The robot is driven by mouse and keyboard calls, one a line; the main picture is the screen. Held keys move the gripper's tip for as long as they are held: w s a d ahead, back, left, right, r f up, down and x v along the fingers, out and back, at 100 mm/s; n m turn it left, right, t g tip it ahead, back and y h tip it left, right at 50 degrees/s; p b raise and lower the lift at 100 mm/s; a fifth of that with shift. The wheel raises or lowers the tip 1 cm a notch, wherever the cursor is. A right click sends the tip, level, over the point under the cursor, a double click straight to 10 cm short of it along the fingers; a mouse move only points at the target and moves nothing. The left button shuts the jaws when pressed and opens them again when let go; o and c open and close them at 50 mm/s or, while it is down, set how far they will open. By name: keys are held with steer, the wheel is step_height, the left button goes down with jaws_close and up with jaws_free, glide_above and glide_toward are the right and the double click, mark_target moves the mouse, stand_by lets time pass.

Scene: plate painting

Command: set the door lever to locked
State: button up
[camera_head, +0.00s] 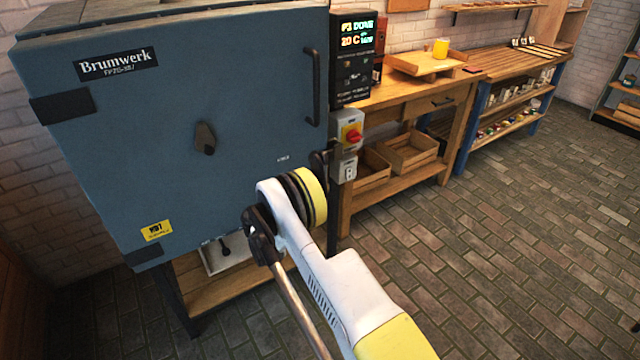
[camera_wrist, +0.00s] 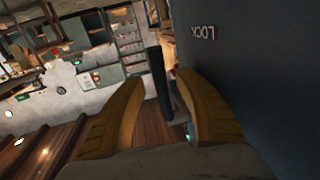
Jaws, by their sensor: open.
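The blue kiln door (camera_head: 220,130) faces me and looks shut. The dark door lever (camera_head: 318,162) stands at its lower right edge, partly hidden by my wrist. A small LOCK label (camera_head: 283,159) is on the door just left of it. In the wrist view the label (camera_wrist: 202,32) appears upside down on the dark door face. There my gripper (camera_wrist: 158,82) is open, with its two brown fingers either side of the dark lever (camera_wrist: 157,70). I cannot tell whether either finger touches it. In the head view my arm hides the fingers.
A vertical door handle (camera_head: 312,88) is above the lever. A grey switch box with a red knob (camera_head: 352,134) is close on the right. A wooden workbench (camera_head: 390,92) with crates below stands beyond. The brick floor (camera_head: 500,220) at right is clear.

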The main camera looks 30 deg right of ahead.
steer(key=v, duration=1.1)
step_height(320, 180, up, 11)
steer(key=n+y, duration=0.5)
steer(key=s+a+r+n+t+y, duration=0.1)
steer(key=s+r+n+y, duration=0.3)
steer(key=s+r, duration=0.4)
steer(key=s+a+r+n+t+y, duration=0.1)
steer(key=s+a+n+y, duration=0.2)
steer(key=s, duration=1)
steer(key=s+a+n+t+y, duration=0.1)
steer(key=s+a+n+y, duration=0.2)
steer(key=s+a, duration=0.6)
steer(key=s+y, duration=0.2)
steer(key=s, duration=0.2)
steer(key=shift+s+a+r+n+y, duration=0.3)
steer(key=shift+a+r+y, duration=0.05)
steer(key=shift+y, duration=0.05)
